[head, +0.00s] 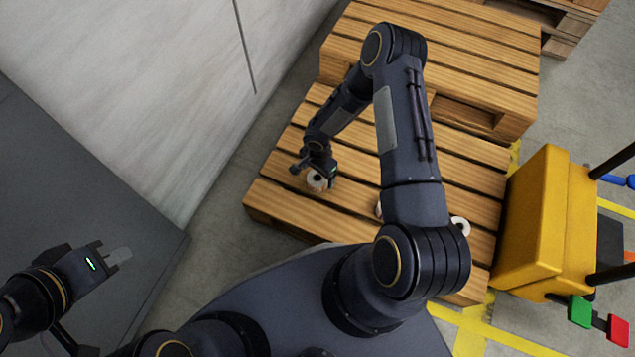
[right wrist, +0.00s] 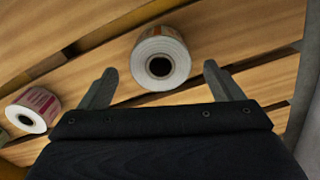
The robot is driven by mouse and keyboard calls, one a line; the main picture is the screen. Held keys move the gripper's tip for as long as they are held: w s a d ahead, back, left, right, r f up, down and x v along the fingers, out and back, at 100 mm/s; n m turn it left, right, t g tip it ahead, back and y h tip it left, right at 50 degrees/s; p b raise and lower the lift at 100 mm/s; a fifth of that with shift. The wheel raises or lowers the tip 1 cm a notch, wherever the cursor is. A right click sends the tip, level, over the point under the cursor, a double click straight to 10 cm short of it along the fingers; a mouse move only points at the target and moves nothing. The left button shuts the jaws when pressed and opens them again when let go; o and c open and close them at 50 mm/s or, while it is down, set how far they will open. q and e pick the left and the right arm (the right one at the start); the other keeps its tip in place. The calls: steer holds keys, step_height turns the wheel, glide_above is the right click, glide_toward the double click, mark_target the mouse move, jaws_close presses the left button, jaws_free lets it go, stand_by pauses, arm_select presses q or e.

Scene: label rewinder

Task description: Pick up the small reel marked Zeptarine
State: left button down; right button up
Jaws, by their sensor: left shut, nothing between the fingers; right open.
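A small white reel with a dark core and an orange-brown label edge lies on the pallet; this reel (head: 316,183) is under my right gripper (head: 319,172) in the head view. In the right wrist view the same reel (right wrist: 161,58) is between and just beyond the open fingers of my right gripper (right wrist: 159,75), with a gap on each side. A reel with a pink-red label (right wrist: 33,108) lies to the left there. No name can be read on any reel. My left gripper (head: 118,256) is shut and empty, far left of the pallet.
The reels lie on a slatted wooden pallet (head: 285,192). Another white reel (head: 461,226) shows beside my right arm, and one is mostly hidden behind it. A yellow machine (head: 545,220) stands right of the pallet.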

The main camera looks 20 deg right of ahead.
mark_target(318, 177)
step_height(318, 177, down, 3)
steer(key=shift+f+b, duration=0.1)
steer(key=shift+b, duration=0.3)
steer(key=shift+c, duration=0.5)
steer(key=c, duration=1.1)
steer(key=shift+o, duration=0.2)
steer(key=shift+r, duration=0.25)
